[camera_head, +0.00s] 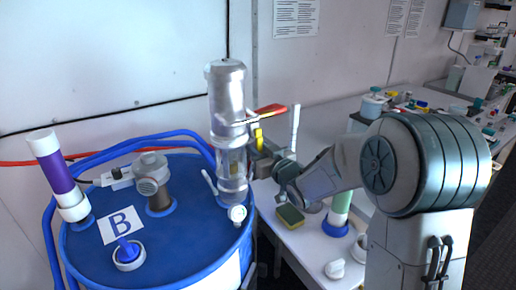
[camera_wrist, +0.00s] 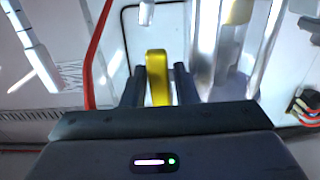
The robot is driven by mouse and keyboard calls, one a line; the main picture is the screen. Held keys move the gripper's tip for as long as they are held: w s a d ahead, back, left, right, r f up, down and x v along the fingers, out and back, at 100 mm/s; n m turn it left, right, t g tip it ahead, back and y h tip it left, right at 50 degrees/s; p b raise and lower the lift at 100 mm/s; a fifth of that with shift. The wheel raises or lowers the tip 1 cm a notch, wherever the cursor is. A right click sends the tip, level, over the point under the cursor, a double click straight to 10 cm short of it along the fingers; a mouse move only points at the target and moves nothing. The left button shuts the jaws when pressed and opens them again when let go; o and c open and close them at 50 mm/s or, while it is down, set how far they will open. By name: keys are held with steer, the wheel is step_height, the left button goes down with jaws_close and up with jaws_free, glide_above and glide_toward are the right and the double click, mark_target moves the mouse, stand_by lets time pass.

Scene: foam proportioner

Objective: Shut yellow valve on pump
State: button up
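The pump (camera_head: 228,95) is a clear and silver upright cylinder on the blue drum. Its yellow valve handle (camera_head: 259,137) sticks out on the right side, just below a red handle (camera_head: 267,111). My gripper (camera_head: 262,160) is at the pump's right side, right at the yellow handle. In the wrist view the yellow handle (camera_wrist: 157,78) stands between the two dark fingers of my gripper (camera_wrist: 159,85). The fingers are apart, with a narrow gap on the right; contact on the left is unclear. The handle's base is hidden behind the gripper body.
The blue drum (camera_head: 185,230) carries a purple-and-white tube (camera_head: 57,172), a grey fitting (camera_head: 152,172) and a "B" label (camera_head: 122,225). A white table (camera_head: 312,245) on the right holds a sponge (camera_head: 290,216) and a green-and-white tube (camera_head: 340,208). Blue and red hoses run behind.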

jaws_close()
